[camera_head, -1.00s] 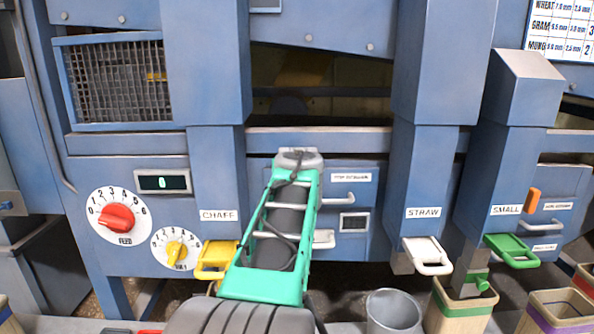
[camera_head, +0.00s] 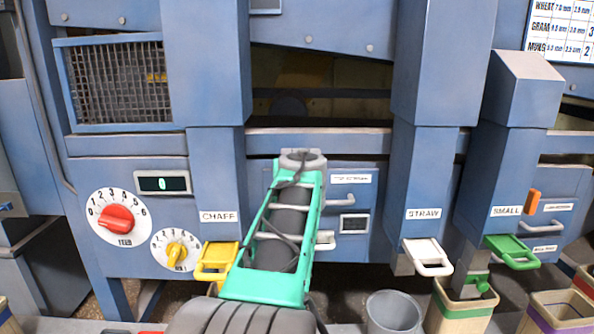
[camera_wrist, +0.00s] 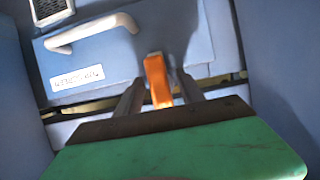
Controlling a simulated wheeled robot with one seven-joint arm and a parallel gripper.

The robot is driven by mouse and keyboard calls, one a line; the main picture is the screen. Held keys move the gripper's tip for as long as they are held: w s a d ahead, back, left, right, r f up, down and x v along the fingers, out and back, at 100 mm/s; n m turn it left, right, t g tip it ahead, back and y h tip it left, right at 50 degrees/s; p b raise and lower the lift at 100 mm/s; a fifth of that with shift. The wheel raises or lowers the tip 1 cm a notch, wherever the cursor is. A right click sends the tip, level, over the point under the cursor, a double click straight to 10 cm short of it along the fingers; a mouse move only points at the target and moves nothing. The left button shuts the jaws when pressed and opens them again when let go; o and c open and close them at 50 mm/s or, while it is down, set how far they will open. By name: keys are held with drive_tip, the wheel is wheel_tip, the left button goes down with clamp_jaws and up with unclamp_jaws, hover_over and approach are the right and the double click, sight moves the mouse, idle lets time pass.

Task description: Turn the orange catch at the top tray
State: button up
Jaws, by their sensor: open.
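The orange catch (camera_wrist: 158,82) is a short upright bar on the blue tray front (camera_wrist: 105,70), clear in the wrist view. My gripper (camera_wrist: 158,92) is open, with one grey finger on each side of the catch. I cannot tell whether either finger touches it. In the head view my green arm covers this catch and the fingers. The top tray's front (camera_head: 372,190) shows there to the right of my arm, with a white label (camera_head: 350,179) and a pale handle (camera_head: 345,203).
Another orange catch (camera_head: 532,201) is on the right-hand tray front. The CHAFF (camera_head: 217,190), STRAW (camera_head: 425,190) and SMALL (camera_head: 508,190) chutes jut out at the sides. A grey bucket (camera_head: 393,312) and wooden bins (camera_head: 462,312) stand below.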

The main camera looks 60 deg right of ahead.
drive_tip(key=v, duration=0.7)
drive_tip(key=shift+s+a+r, duration=0.2)
drive_tip(key=shift+a, duration=0.1)
drive_tip(key=shift+s, duration=0.15)
